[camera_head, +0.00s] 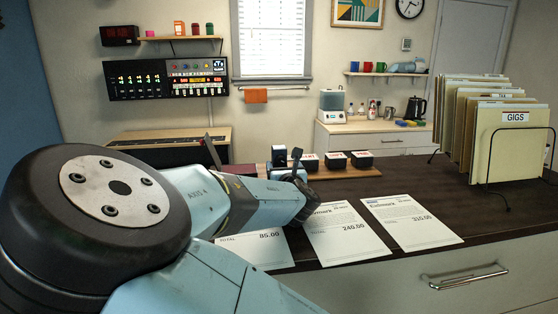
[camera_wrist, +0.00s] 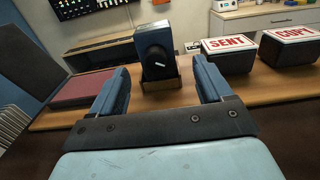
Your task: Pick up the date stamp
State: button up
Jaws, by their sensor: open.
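The date stamp is a dark blue-black upright block with a round black knob on its front. In the wrist view the date stamp (camera_wrist: 153,47) stands on a small wooden stand, ahead of and between my open fingers. My gripper (camera_wrist: 160,78) is empty, and the stamp appears beyond its fingertips, with no clear contact. In the head view the date stamp (camera_head: 279,156) shows just behind my gripper (camera_head: 298,166), which hides part of the area around it.
A wooden board (camera_head: 345,173) holds the stamps, including SENT (camera_wrist: 230,52) and COPY (camera_wrist: 290,47) to the right. A maroon pad (camera_wrist: 86,88) lies left. Paper sheets (camera_head: 410,222) lie in front; a file rack (camera_head: 515,150) stands right on the dark desk.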

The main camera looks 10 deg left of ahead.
aim_at(279, 155)
jog(key=shift+x, duration=1)
jog(key=x, duration=0.2)
jog(key=r+x, duration=0.1)
jog(key=x, duration=0.1)
jog(key=shift+w+a, duration=0.3)
jog(key=shift+w, duration=0.25)
jog(key=shift+c, duration=0.3)
jog(key=c, duration=1.1)
